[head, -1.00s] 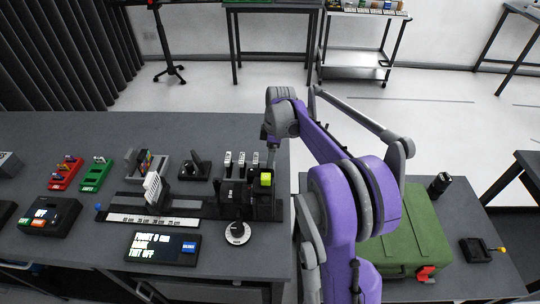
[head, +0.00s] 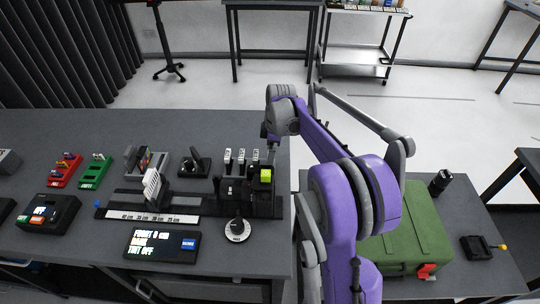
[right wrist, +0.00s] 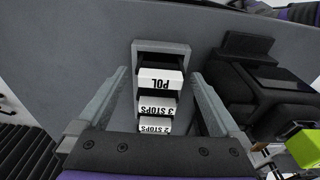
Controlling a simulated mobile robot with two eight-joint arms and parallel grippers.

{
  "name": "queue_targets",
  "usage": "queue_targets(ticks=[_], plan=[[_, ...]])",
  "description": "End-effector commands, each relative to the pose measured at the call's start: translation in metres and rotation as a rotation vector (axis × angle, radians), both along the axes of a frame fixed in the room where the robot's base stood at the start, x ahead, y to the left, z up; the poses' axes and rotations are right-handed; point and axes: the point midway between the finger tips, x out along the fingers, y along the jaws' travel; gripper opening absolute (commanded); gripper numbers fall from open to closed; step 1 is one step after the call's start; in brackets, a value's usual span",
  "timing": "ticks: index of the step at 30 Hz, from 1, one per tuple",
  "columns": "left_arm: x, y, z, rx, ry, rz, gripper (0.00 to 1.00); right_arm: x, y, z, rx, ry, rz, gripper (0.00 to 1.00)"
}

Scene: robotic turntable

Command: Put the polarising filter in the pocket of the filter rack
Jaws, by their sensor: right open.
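The polarising filter shows in the right wrist view as a white tab marked POL (right wrist: 160,79). It is the closest to the pale grey frame (right wrist: 161,47) in a row of labelled tabs. I cannot tell whether that frame is the filter rack's pocket. Tabs marked 3 STOPS (right wrist: 157,106) and 2 STOPS (right wrist: 155,127) follow. In the head view the row of white-topped tabs (head: 241,157) stands behind the rail. My right gripper (right wrist: 160,95) is open, its fingers on either side of the row, with nothing held. In the head view my arm mostly hides it. My left gripper is not in view.
A black device with a yellow-green block (head: 266,176) stands close to the right gripper. A ruler rail (head: 152,217), a dial (head: 237,230) and a display (head: 162,246) lie in front. A green case (head: 415,235) is on the right table. The back of the table is clear.

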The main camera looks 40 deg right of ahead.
Motion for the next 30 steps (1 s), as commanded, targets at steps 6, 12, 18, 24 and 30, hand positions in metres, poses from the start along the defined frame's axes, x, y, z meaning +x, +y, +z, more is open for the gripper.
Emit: queue_targets(ticks=[6, 12, 18, 24, 30], plan=[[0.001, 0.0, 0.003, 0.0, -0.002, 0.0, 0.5, -0.003, -0.004, 0.039, 0.0, 0.0, -0.002, 1.0], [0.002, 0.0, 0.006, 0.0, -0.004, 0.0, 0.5, -0.006, -0.007, 0.078, 0.0, 0.0, -0.001, 1.0], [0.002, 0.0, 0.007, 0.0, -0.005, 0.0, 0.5, -0.008, -0.009, 0.099, 0.0, 0.0, 0.0, 1.0], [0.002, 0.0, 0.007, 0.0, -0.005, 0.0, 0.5, -0.008, -0.01, 0.102, 0.0, 0.0, 0.0, 1.0], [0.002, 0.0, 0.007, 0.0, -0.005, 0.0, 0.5, -0.008, -0.01, 0.101, 0.0, 0.0, 0.0, 1.0]])
